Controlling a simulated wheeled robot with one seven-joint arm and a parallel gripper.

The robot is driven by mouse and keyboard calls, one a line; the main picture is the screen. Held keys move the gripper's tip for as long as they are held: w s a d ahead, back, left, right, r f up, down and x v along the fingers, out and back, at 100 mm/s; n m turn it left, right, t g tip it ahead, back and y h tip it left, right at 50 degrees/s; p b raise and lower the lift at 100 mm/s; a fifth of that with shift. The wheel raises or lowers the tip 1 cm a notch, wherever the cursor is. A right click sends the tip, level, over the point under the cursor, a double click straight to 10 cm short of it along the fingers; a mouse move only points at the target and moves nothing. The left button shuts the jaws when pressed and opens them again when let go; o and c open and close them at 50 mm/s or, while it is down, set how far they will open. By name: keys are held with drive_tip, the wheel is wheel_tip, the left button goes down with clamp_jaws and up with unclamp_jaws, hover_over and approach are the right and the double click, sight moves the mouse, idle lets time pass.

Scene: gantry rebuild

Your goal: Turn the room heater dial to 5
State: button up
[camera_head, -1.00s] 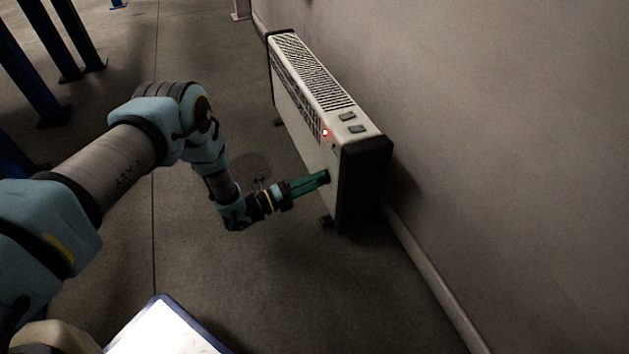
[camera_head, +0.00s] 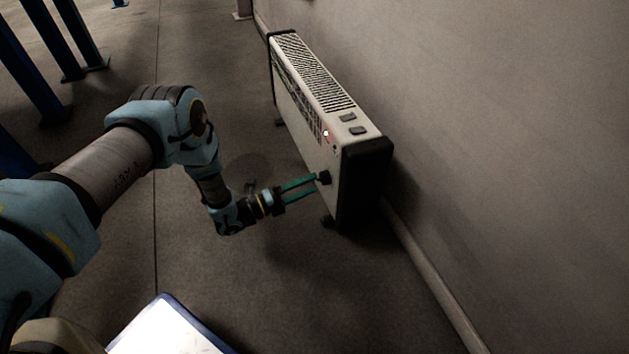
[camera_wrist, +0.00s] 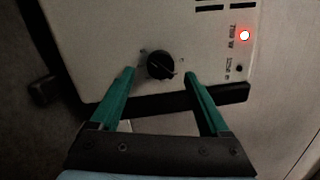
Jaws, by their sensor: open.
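The room heater (camera_head: 308,150) is a white panel with black end caps, standing along the wall. Its black round dial (camera_wrist: 160,66) sits on the white front face, and it also shows in the head view (camera_head: 324,178). Marks around the dial are too small to read. A light line runs across the knob, slanting down to the right in the wrist view. My gripper (camera_head: 302,185) is open, with its green fingers pointing at the dial. In the wrist view the fingertips (camera_wrist: 160,72) lie on either side of the dial, apart from it, with nothing between them but the knob.
A lit red-white lamp (camera_wrist: 245,36) glows on the heater beside printed labels, with a dark lamp (camera_wrist: 240,68) near it. Two switches (camera_head: 353,124) are on the heater's top. The wall (camera_head: 480,130) stands close behind. The floor in front is clear.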

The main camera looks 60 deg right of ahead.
drive_tip(key=p+v, duration=0.1)
drive_tip(key=v, duration=0.7)
drive_tip(key=shift+p, duration=0.35)
drive_tip(key=shift+a, duration=0.1)
